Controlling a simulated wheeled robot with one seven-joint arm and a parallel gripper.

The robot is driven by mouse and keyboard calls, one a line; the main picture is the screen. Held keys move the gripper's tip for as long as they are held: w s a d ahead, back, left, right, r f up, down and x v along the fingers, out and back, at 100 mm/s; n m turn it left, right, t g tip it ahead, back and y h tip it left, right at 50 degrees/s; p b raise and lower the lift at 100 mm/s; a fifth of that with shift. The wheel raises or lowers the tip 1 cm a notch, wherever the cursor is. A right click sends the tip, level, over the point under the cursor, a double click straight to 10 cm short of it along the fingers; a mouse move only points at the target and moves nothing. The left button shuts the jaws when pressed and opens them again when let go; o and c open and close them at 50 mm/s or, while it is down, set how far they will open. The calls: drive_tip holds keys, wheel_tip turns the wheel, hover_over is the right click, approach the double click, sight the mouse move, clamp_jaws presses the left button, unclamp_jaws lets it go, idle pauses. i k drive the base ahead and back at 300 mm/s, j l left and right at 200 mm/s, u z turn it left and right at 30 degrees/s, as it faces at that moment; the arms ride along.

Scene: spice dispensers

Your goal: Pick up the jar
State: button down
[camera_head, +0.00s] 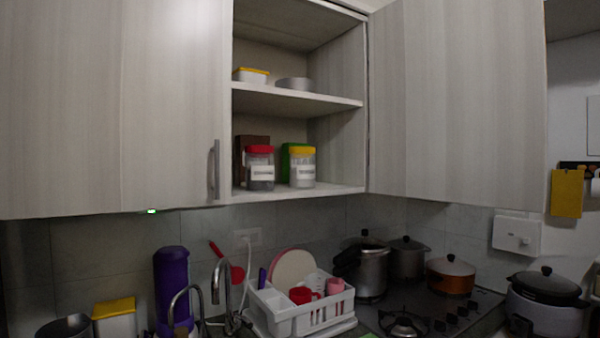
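Two jars stand upright on the lower shelf (330,190) of the open wall cabinet. One jar (261,170) has a red lid, clear sides, a pale label and dark contents. The other jar (302,169), to its right, has a yellow lid, a pale label and light contents. The task does not say which jar is meant. A brown box and a green item stand behind them, partly hidden. My gripper is not in view.
The cabinet door (455,105) on the right stands open; the left door (170,110) is beside the opening. The upper shelf holds a yellow-lidded container (251,75) and a round tin (295,84). Below are a dish rack (300,318), a purple bottle (172,285) and several pots.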

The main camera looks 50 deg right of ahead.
sight(302, 166)
drive_tip(key=i+j, duration=0.6)
drive_tip(key=i, duration=0.15)
drive_tip(key=i+j+z, duration=0.1)
drive_tip(key=z, duration=1.5)
drive_tip(key=i+j, duration=0.05)
